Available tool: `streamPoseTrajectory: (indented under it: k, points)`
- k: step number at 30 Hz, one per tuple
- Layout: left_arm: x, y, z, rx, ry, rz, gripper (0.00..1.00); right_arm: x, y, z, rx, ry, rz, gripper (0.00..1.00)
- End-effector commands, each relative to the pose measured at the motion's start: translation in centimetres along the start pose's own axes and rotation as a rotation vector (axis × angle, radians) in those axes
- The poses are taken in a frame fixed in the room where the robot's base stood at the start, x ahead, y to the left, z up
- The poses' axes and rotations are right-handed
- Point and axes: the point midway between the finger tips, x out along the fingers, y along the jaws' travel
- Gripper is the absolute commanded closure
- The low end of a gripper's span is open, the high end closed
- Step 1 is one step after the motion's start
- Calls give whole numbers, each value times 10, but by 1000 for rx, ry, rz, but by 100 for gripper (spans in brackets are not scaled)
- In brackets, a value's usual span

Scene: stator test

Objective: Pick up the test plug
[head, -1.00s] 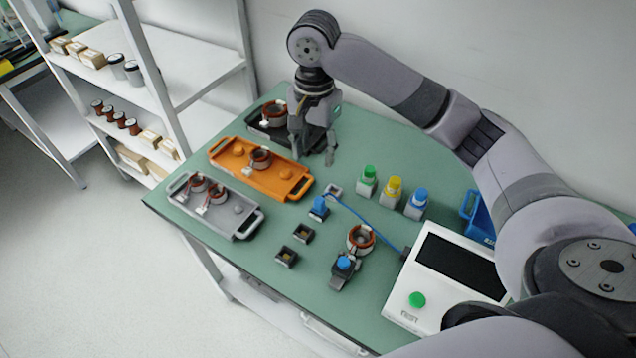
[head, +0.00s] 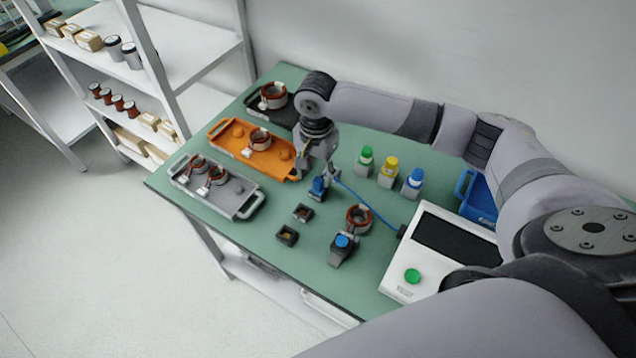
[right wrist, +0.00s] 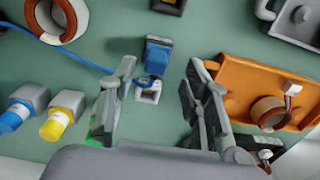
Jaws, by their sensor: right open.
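The test plug, a blue block on a dark base (head: 318,188), stands on the green table with a blue cable running to the white tester. It also shows in the right wrist view (right wrist: 158,53), just beyond the fingertips. My right gripper (head: 319,172) is open and points down at the plug, partly hiding it in the head view. In the right wrist view the open fingers (right wrist: 160,72) are on either side of the plug's line, with nothing held between them. Whether they touch the plug cannot be told. My left gripper is not in view.
A white tester (head: 407,282) with a green button stands to the right. Green (head: 366,158), yellow (head: 388,170) and blue-capped bottles (head: 412,182) stand close by. An orange tray (head: 225,146) and a grey tray (head: 238,206) lie left.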

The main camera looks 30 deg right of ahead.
Motion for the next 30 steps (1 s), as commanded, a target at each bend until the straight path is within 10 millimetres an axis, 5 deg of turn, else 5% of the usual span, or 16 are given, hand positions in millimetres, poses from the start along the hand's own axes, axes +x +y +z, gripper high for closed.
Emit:
streamPoseTrajectory:
  k: [6,15,30]
  points:
    - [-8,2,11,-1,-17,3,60,29,4,-2,0,1,3,57]
    - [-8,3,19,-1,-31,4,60,35,4,-2,-1,1,1,57]
    - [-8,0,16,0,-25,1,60,35,4,-2,-1,1,1,90]
